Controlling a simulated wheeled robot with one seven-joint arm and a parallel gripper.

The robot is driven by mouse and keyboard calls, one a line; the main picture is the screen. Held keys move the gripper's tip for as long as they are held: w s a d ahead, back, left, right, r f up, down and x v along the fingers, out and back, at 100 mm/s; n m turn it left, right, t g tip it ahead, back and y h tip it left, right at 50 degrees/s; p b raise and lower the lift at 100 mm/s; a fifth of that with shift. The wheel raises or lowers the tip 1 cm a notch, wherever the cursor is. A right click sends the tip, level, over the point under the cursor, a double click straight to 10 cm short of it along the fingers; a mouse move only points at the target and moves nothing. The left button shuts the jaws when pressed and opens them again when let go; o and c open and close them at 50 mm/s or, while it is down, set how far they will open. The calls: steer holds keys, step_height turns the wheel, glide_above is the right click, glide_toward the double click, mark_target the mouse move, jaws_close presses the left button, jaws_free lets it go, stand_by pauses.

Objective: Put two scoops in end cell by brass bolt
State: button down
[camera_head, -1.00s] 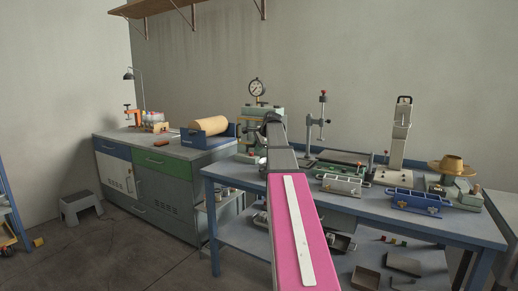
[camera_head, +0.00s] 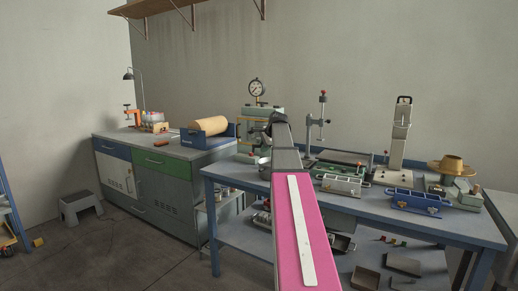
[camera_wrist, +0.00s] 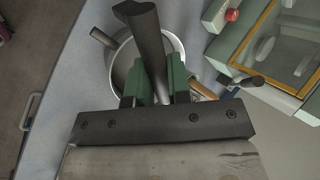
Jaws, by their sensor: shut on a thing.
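My gripper (camera_wrist: 153,88) has green fingers shut on a dark handle (camera_wrist: 146,32), seen in the wrist view. I take this to be the scoop's handle; the scoop's working end is hidden. A round pale metal pot (camera_wrist: 121,62) with a side handle lies below and around the fingers. The pot also shows in the head view (camera_head: 265,164), beside my arm. A grey celled mould (camera_head: 342,185) and a blue celled mould (camera_head: 416,203) stand on the bench to the right. I cannot make out a brass bolt on either.
The blue-grey bench (camera_head: 470,232) carries a press with a gauge (camera_head: 257,90), a stand (camera_head: 322,118), an upright tester (camera_head: 400,140) and a brass hat-shaped piece (camera_head: 451,165). A glazed box (camera_wrist: 285,45) with a red knob is close right of the pot.

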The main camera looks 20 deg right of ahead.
steer(key=s+d+r+m+t+y, duration=0.1)
steer(key=s+d+m, duration=0.3)
steer(key=s+d, duration=0.5)
steer(key=s+d+r+m+t+y, duration=0.1)
steer(key=s+d+m+t+y, duration=0.2)
steer(key=s+d, duration=0.6)
steer(key=shift+d+r+m+t+y, duration=0.4)
steer(key=shift+d+m, duration=0.5)
steer(key=shift+d, duration=2.2)
steer(key=shift+a+f, duration=0.1)
steer(key=shift+f, duration=0.05)
steer(key=s+a+n+g+h, duration=0.2)
steer(key=a+n+g+h, duration=0.2)
steer(key=n, duration=0.5)
steer(key=shift+s+a+f+n+g+h, duration=0.15)
steer(key=shift+s+a+n+g+h, duration=0.25)
steer(key=shift+a, duration=0.75)
steer(key=shift+w, duration=0.15)
